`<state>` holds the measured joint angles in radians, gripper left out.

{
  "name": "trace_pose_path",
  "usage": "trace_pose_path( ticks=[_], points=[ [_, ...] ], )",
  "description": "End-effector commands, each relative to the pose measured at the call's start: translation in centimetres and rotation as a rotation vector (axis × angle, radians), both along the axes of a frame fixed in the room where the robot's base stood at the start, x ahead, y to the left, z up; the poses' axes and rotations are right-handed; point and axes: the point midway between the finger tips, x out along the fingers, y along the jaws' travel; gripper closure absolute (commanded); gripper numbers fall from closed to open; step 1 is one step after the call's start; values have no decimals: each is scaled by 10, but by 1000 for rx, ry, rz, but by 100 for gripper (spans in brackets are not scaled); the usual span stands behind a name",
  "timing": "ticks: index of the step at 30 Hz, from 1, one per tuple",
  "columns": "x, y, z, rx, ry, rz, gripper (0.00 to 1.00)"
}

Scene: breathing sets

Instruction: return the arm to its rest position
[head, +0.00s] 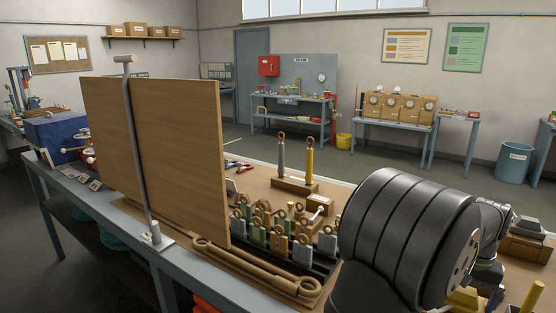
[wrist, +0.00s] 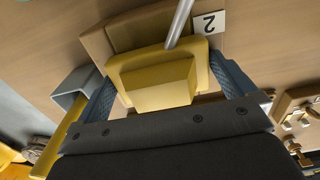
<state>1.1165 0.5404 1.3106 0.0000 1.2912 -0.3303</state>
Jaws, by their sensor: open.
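My gripper (wrist: 155,78) shows in the wrist view as two blue ridged fingers spread apart on a dark palm bar. A yellow block (wrist: 155,82) with a grey rod (wrist: 179,22) rising from it sits between the fingers. The fingers stand at either side of the block; I cannot tell whether they touch it. In the head view my dark arm fills the lower right, and I cannot make out the gripper's fingers there.
A grey square-ended piece (wrist: 76,88) and a yellow bar (wrist: 65,135) are close to the left finger. In the head view, a wooden panel (head: 180,150) stands upright, with a rack of tagged pieces (head: 279,243) and an upright yellow rod (head: 309,160) nearer the arm.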

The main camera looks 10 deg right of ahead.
Motion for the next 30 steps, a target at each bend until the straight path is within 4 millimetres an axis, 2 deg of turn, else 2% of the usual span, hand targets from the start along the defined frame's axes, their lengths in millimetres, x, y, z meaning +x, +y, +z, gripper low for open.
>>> trace_pose_path(
  ticks=[7,11,14,30],
  points=[
    [0,0,2,-1,-1,0,0],
    [0,-1,12,-3,-1,0,0],
    [0,-1,27,-5,-2,0,0],
    [0,-1,133,-6,-3,0,0]
  ],
)
